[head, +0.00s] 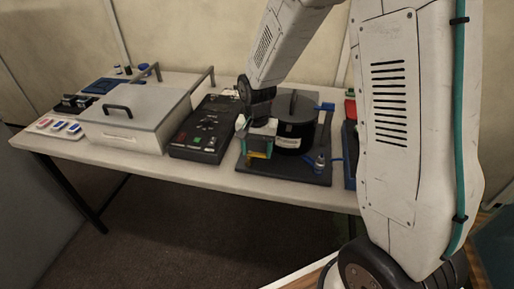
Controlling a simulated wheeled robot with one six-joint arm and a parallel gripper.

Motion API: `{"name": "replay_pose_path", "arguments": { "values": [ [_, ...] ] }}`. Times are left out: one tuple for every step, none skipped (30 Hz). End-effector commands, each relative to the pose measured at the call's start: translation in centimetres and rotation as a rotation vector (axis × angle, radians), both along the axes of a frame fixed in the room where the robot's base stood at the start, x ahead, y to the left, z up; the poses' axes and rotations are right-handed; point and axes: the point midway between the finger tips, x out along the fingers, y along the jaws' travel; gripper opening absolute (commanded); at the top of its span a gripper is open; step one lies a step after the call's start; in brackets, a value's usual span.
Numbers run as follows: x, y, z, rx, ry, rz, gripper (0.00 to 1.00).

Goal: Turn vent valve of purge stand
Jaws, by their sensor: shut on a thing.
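The purge stand has a dark base plate (285,177) at the right part of the table. A black lidded cylinder (294,125) stands on it with a handle on top. My gripper (258,152) is at the front left of the cylinder, pointing down over the plate. It is shut on a small yellow part (258,156), mostly hidden by the fingers. I cannot tell for sure that this is the vent valve. A small blue and metal fitting (319,162) stands at the plate's front right, and a blue part (326,107) sits at the back right.
A dark control box (203,140) lies left of the stand. A grey case (133,118) with handles is further left, with small trays (58,125) beside it. The table's front edge (215,172) is bare.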

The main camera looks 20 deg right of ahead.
Motion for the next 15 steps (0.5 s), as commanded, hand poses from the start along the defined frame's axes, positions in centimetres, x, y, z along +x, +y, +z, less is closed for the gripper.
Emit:
{"name": "replay_pose_path", "arguments": {
  "values": [
    [0.1, 0.02, 0.1, 0.0, -0.004, -0.009, 0.35],
    [0.09, 0.02, 0.1, 0.0, -0.004, -0.013, 0.35],
    [0.08, 0.03, 0.1, 0.0, -0.004, -0.018, 0.35],
    [0.08, 0.03, 0.1, 0.0, -0.004, -0.022, 0.35],
    [0.07, 0.03, 0.1, 0.0, -0.004, -0.024, 0.35],
    [0.07, 0.03, 0.1, 0.0, -0.004, -0.027, 0.35],
    [0.07, 0.03, 0.1, 0.0, -0.004, -0.029, 0.35],
    [0.07, 0.04, 0.1, 0.0, -0.004, -0.03, 0.35],
    [0.07, 0.04, 0.1, 0.0, -0.004, -0.03, 0.35],
    [0.07, 0.04, 0.1, 0.0, -0.004, -0.03, 0.35],
    [0.07, 0.04, 0.1, 0.0, -0.004, -0.03, 0.35],
    [0.06, 0.05, 0.1, 0.0, -0.004, -0.03, 0.35],
    [0.06, 0.05, 0.1, 0.0, -0.004, -0.03, 0.35],
    [0.06, 0.05, 0.1, 0.0, -0.003, -0.03, 0.35],
    [0.06, 0.05, 0.1, 0.0, -0.003, -0.03, 0.35]
  ]
}}
